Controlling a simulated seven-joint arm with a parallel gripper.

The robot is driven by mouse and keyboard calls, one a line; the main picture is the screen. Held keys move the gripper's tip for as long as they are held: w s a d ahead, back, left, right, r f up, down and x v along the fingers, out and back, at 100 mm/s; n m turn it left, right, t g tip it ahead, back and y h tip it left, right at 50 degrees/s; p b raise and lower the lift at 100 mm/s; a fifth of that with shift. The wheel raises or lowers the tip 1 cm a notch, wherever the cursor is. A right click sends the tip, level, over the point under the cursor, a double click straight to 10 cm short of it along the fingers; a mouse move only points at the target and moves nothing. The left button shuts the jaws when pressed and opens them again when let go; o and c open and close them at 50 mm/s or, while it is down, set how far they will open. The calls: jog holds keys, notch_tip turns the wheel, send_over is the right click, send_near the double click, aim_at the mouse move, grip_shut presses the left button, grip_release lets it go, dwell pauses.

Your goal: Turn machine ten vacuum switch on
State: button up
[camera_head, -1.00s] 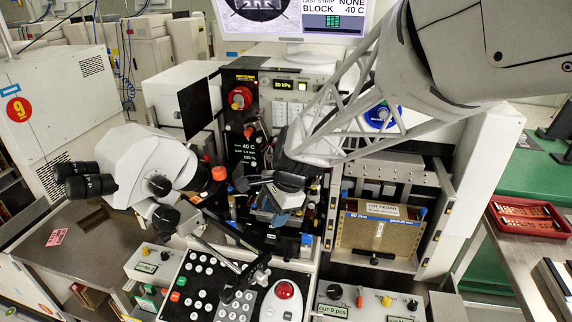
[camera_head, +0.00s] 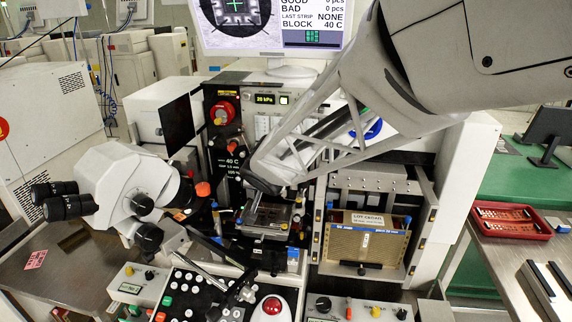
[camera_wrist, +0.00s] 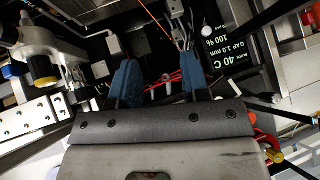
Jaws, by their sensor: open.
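The front of the machine carries a dark upright panel (camera_head: 226,145) with a red round knob (camera_head: 222,112). To its right a small readout (camera_head: 270,99) shows 20 kPa, with a small pale lit square beside it. I cannot tell which control is the vacuum switch. My gripper shows in the wrist view with two blue fingers (camera_wrist: 160,78) apart and nothing between them. Beyond the fingers are red wires (camera_wrist: 185,75), metal parts and the black panel display (camera_wrist: 228,42) reading 40 C. In the head view my arm's end hides the fingers.
A microscope (camera_head: 125,190) stands left of the work area. Below are a button panel (camera_head: 195,295) and a red trackball (camera_head: 271,306). A magazine (camera_head: 362,240) sits at right of centre. A monitor (camera_head: 275,25) is above, and a red tray (camera_head: 512,220) lies far right.

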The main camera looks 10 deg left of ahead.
jog(key=s+a+n+g+y, duration=0.1)
jog(key=s+a+n+g, duration=0.1)
jog(key=n, duration=0.3)
jog(key=s+a+r+n+g+y, duration=0.1)
jog(key=s+a+n+g+y, duration=0.1)
jog(key=a+n, duration=0.2)
jog(key=s+a+r+n+g+y, duration=0.1)
jog(key=s+a+n+g+y, duration=0.1)
jog(key=n, duration=0.5)
jog(key=shift+s+a, duration=0.25)
jog(key=shift+a, duration=0.25)
jog(key=shift+s+a, duration=0.25)
jog(key=shift+a, duration=0.25)
jog(key=n+g+h, duration=0.4)
jog(key=n, duration=0.2)
send_near(217, 238)
jog(key=shift+f, duration=0.55)
jog(key=shift+s+a, duration=0.2)
jog(key=shift+a, duration=0.15)
jog(key=shift+x, duration=3.95)
jog(key=shift+w, duration=0.1)
